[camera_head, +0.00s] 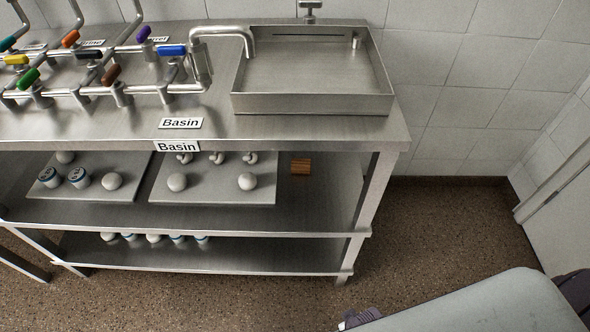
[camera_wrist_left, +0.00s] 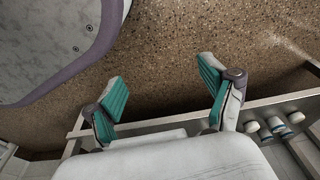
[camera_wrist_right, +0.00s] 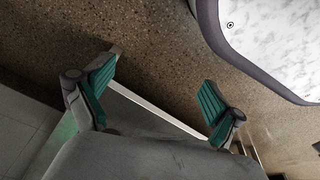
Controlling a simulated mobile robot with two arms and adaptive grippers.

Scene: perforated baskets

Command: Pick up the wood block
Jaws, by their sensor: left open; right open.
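The wood block (camera_head: 301,167) is small and reddish-brown. In the head view it lies on the upper shelf under the counter, right of a grey tray. In the left wrist view my left gripper (camera_wrist_left: 162,98) is open and empty, over the speckled floor beside a shelf edge. In the right wrist view my right gripper (camera_wrist_right: 157,100) is open and empty above the floor. The block shows in neither wrist view. In the head view part of my arm is at the bottom right; neither pair of fingers can be made out there.
The steel counter (camera_head: 105,124) overhangs the shelf, and a leg (camera_head: 371,205) stands right of the block. Two trays (camera_head: 262,195) with white knobs lie left of it. A basin (camera_head: 312,103) sits on top. The floor (camera_head: 450,225) to the right is clear.

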